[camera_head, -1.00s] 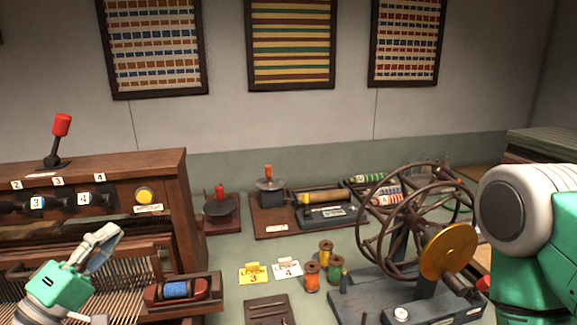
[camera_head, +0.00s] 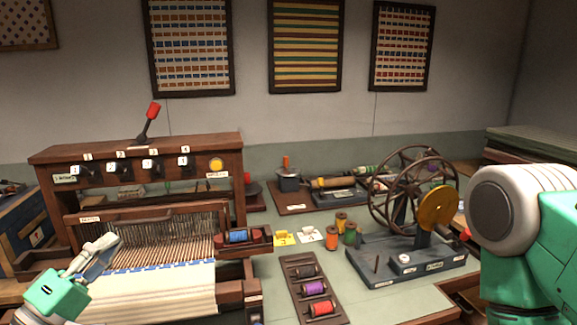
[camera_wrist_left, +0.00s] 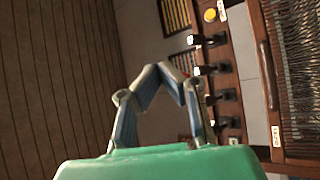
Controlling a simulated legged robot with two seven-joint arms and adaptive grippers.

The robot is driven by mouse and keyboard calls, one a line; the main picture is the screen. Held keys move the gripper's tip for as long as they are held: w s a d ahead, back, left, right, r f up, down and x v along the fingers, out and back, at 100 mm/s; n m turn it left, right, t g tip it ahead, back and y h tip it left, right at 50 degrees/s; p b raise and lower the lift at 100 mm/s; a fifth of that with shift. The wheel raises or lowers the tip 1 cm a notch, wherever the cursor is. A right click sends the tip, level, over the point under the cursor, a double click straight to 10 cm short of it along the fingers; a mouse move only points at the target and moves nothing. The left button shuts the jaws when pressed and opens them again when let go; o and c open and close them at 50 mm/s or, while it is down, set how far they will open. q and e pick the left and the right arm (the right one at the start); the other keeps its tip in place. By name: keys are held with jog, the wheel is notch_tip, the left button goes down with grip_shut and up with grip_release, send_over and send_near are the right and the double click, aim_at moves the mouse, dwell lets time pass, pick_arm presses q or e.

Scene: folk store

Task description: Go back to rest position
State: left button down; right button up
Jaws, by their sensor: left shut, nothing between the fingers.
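My left gripper (camera_head: 97,250) is at the lower left of the head view, in front of the wooden loom (camera_head: 140,165). Its fingertips are shut and hold nothing. In the left wrist view the gripper (camera_wrist_left: 163,72) shows its two linked fingers meeting at the tips, with the loom's knobbed front (camera_wrist_left: 215,75) turned sideways at the right. No contact between the gripper and the loom can be made out. At the right edge of the head view is my own green and white right arm; its gripper is out of view.
The loom carries woven cloth (camera_head: 165,285), a red-tipped lever (camera_head: 152,112) and a blue shuttle (camera_head: 238,236). A spool tray (camera_head: 293,262) lies to its right. A spinning wheel (camera_head: 405,190) stands on the green table. Thread spools (camera_head: 340,222) stand between them.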

pick_arm(q)
jog(key=s+d+f+m+g+y+b, duration=0.1)
jog(key=s+d+f+g+b, duration=0.2)
jog(key=f, duration=0.7)
jog(key=s+d+f+m+g+y, duration=0.15)
jog(key=d+f+g, duration=0.25)
jog(key=f, duration=0.5)
jog(key=s+d+f+m+g+y+b, duration=0.1)
jog(key=s+d+f+m+g+b, duration=0.2)
jog(key=f, duration=0.7)
jog(key=s+a+f+m+g+y+b, duration=0.2)
jog(key=s+a+f+g+y, duration=0.1)
jog(key=s+f, duration=0.6)
jog(key=s+a+f+m+g+y+b, duration=0.2)
jog(key=s+a+f+g, duration=0.3)
jog(key=s+f, duration=0.3)
jog(key=s+g+y, duration=0.1)
jog(key=s, duration=0.1)
jog(key=shift+s+a+f+y, duration=0.3)
jog(key=shift+f+y, duration=0.05)
pick_arm(e)
notch_tip(320, 180, down, 10)
jog(key=shift+w+a, duration=0.4)
pick_arm(q)
jog(key=shift+d, duration=0.1)
pick_arm(e)
jog(key=shift+d+f, duration=0.1)
